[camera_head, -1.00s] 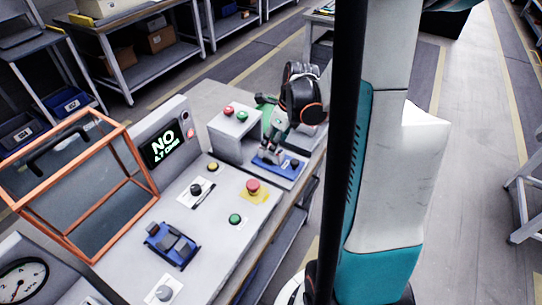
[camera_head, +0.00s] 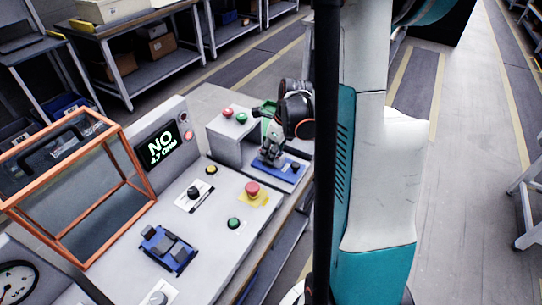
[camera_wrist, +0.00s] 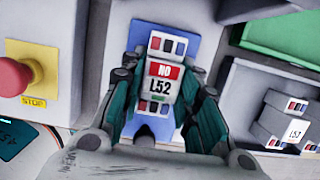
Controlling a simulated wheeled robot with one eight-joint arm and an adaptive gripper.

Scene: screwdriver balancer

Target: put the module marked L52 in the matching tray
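The module marked L52 (camera_wrist: 160,86) is light-coloured, with a red band reading NO and small red and blue blocks at its ends. In the wrist view it lies over a blue plate (camera_wrist: 188,32), between the two fingers of my gripper (camera_wrist: 164,66). The fingers stand close along both sides; whether they press on it is unclear. In the head view my gripper (camera_head: 270,152) points down at the blue plate (camera_head: 289,172), hiding the module. A green tray (camera_wrist: 284,38) is at upper right in the wrist view and partly shows behind my gripper in the head view (camera_head: 268,108).
Grey modules (camera_wrist: 292,125), one with a white label, sit in a grey bay at right in the wrist view. A red stop button (camera_wrist: 14,76) is at left. A grey box (camera_head: 226,130) with buttons stands close beside my gripper; an orange frame (camera_head: 128,165) is farther left.

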